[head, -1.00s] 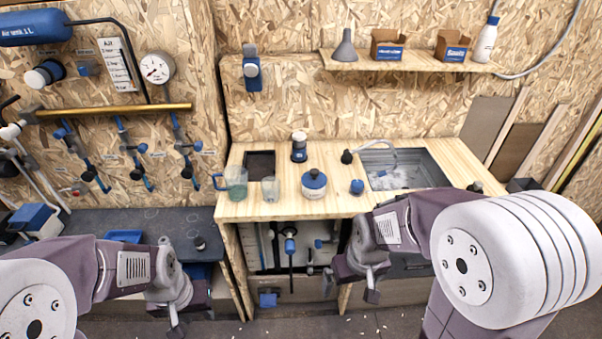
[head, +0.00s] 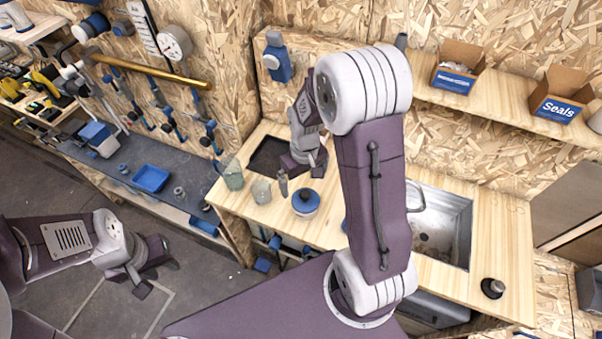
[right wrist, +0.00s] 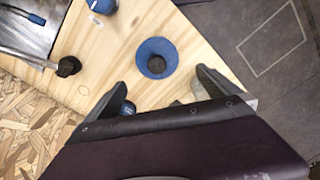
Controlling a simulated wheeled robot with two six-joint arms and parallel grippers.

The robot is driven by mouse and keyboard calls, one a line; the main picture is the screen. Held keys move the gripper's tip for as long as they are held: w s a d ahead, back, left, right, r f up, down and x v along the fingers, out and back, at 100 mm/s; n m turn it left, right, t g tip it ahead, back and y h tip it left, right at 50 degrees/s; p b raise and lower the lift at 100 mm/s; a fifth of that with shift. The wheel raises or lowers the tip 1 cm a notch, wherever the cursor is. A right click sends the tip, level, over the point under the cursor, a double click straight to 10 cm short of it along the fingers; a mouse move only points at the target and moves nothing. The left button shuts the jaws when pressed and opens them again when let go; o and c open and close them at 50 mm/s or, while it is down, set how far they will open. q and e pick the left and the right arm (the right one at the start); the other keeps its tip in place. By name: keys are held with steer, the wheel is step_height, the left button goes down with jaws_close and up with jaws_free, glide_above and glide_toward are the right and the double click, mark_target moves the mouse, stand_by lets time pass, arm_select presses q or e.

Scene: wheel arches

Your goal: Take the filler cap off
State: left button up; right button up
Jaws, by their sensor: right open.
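A white pot with a round blue lid and dark knob (head: 305,200) stands on the wooden worktop. The lid is the likeliest filler cap, and it is on the pot. In the right wrist view this lid (right wrist: 156,58) is seen from above, just beyond and between the fingertips. My right gripper (right wrist: 160,78) is open and empty. My left gripper (head: 155,270) is open and empty over the floor, away from the worktop.
Glass jars (head: 233,177) stand left of the pot. A metal sink (head: 440,225) and a dark round knob (head: 492,288) are to the right. A shelf with boxes (head: 565,95) is above. A blue tray (head: 151,178) lies on the dark bench at left.

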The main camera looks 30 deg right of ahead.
mark_target(305, 193)
steer(key=shift+d+r+p, duration=0.45)
steer(key=shift+r, duration=0.2)
steer(key=shift+s+d+r+p, duration=0.1)
steer(key=shift+s+d+p, duration=0.1)
steer(key=shift+p, duration=0.15)
steer(key=shift+a+r, duration=0.15)
steer(key=shift+a, duration=0.05)
steer(key=shift+s+a+r, duration=0.1)
steer(key=shift+a, duration=0.45)
steer(key=f, duration=0.2)
steer(key=d+f+p, duration=0.1)
steer(key=shift+f, duration=0.75)
steer(key=f, duration=0.1)
steer(key=f+p, duration=0.1)
steer(key=f, duration=0.2)
steer(key=shift+a+f+p, duration=0.25)
steer(key=shift+p, duration=0.05)
steer(key=shift+d+f, duration=0.1)
steer(key=shift+f, duration=0.1)
steer(key=shift+r, duration=0.1)
steer(key=c, duration=1.3)
arm_select(q)
step_height(305, 193, up, 5)
steer(key=shift+s+a+r, duration=0.1)
steer(key=shift+a+r, duration=0.05)
steer(key=shift+r, duration=0.05)
